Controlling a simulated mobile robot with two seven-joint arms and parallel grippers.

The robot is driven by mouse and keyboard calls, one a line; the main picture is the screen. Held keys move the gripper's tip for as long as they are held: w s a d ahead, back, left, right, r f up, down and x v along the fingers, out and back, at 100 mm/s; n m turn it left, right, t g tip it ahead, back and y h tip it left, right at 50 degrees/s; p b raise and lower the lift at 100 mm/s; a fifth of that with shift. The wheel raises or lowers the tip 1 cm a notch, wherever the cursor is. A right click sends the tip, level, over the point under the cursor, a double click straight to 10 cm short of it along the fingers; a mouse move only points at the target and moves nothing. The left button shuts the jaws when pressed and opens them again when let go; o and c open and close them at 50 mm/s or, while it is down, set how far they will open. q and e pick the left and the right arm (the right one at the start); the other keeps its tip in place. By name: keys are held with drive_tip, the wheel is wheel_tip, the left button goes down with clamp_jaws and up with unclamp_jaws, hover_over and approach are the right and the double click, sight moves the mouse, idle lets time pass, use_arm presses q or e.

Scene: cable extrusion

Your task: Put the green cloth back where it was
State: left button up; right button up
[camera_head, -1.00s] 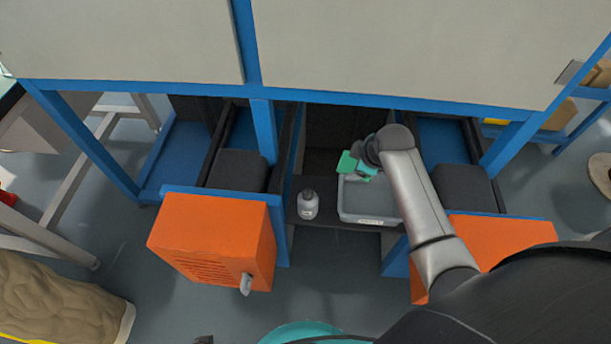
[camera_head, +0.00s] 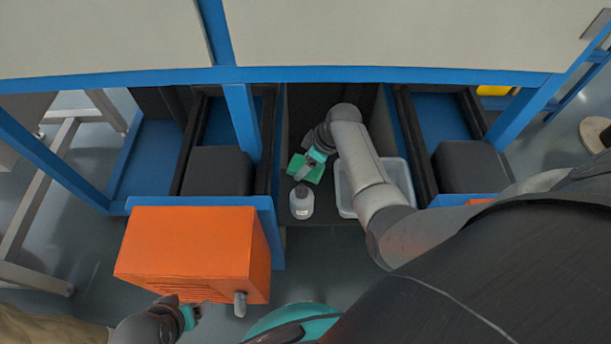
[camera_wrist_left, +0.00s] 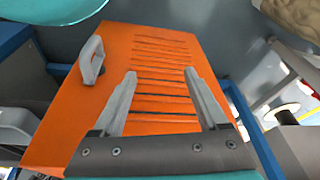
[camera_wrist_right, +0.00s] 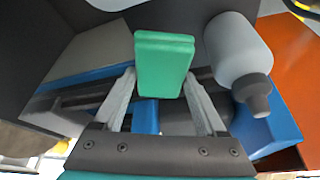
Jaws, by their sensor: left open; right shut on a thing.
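The green cloth (camera_head: 305,168), a folded flat block, is between the fingers of my right gripper (camera_head: 312,165). In the head view it is behind the white bottle and left of the grey tray (camera_head: 347,205). In the right wrist view the cloth (camera_wrist_right: 163,63) stands out past the fingertips, with the bottle (camera_wrist_right: 238,50) close to its right. I cannot tell whether the cloth touches the shelf. My left gripper (camera_wrist_left: 160,78) is open and empty, in front of the orange cabinet door's vented face (camera_wrist_left: 165,70). My right arm hides part of the tray.
The white bottle (camera_head: 301,202) with a dark cap stands at the shelf's front. The orange door (camera_head: 190,245) with its grey handle (camera_head: 240,303) sticks out at the left. Blue frame posts (camera_head: 242,120) flank the dark recess. A teal round object (camera_head: 290,325) is at the bottom.

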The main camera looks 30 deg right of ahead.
drive_tip(key=shift+f, duration=0.6)
drive_tip(key=shift+f+b, duration=0.5)
drive_tip(key=shift+b, duration=0.1)
wheel_tip(320, 180, down, 3)
drive_tip(key=shift+r+b, duration=0.15)
drive_tip(key=shift+b, duration=0.8)
use_arm(q)
wheel_tip(320, 180, up, 7)
drive_tip(key=t, duration=0.1)
drive_tip(key=shift+w+r, duration=0.2)
drive_tip(key=shift+w, duration=0.2)
use_arm(e)
drive_tip(key=o, duration=1.1)
use_arm(q)
drive_tip(key=shift+r, duration=0.1)
use_arm(e)
drive_tip(key=shift+o, duration=0.2)
